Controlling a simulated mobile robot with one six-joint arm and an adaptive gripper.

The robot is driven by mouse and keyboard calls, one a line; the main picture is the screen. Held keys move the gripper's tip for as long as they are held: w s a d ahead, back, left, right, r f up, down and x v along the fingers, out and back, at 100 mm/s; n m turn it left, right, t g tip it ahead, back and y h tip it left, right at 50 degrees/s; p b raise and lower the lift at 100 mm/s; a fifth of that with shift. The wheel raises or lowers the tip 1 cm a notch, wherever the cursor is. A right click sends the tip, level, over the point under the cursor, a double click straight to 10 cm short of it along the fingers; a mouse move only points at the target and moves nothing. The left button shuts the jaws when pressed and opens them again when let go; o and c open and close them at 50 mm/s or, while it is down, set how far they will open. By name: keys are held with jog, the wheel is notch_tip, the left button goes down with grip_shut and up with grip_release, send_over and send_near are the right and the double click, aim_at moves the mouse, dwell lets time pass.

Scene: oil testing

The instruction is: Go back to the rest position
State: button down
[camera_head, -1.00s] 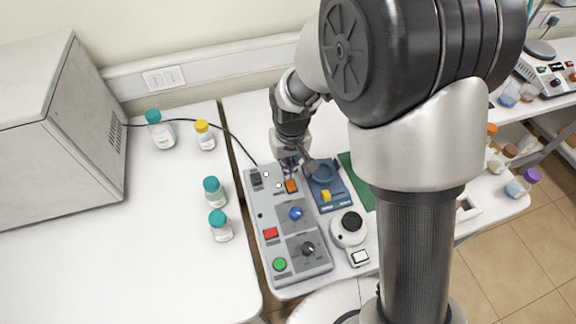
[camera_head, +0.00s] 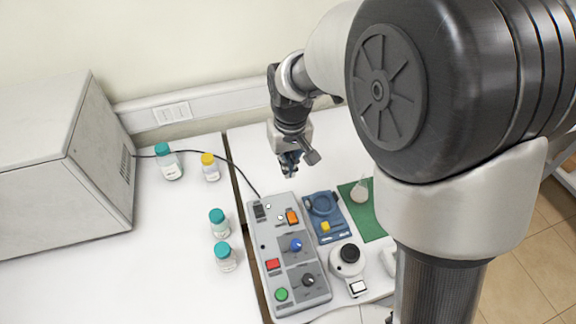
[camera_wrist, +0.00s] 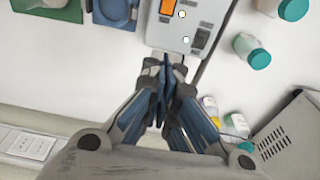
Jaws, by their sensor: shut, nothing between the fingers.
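My gripper (camera_head: 290,172) is shut and empty. In the head view it hangs pointing down above the back end of the grey control box (camera_head: 317,271), apart from it. In the wrist view the closed blue fingertips of my gripper (camera_wrist: 169,68) show beside the end of the control box (camera_wrist: 190,30). My own arm covers the right part of the head view.
A blue device (camera_head: 330,232) and a green mat (camera_head: 375,225) with a flask (camera_head: 360,191) lie right of the control box. A round black-topped device (camera_head: 347,259) is nearer. Several capped bottles (camera_head: 219,223) and a large white machine (camera_head: 60,170) stand left.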

dwell(0.3)
jog(key=s+d+r+m+t+b, duration=0.1)
jog(key=s+d+r, duration=0.2)
jog(key=s, duration=0.4)
jog(key=s+d+r+m+t+b, duration=0.1)
jog(key=s+d+r, duration=0.1)
jog(key=s+d, duration=0.3)
jog(key=s+d+r+m+t+b, duration=0.1)
jog(key=s+d, duration=0.4)
jog(key=s, duration=0.6)
notch_tip(320, 180, up, 3)
jog(key=shift+f+b, duration=0.2)
jog(key=shift+b, duration=0.4)
jog(key=c, duration=2.4)
grip_release()
jog(key=shift+d, duration=0.1)
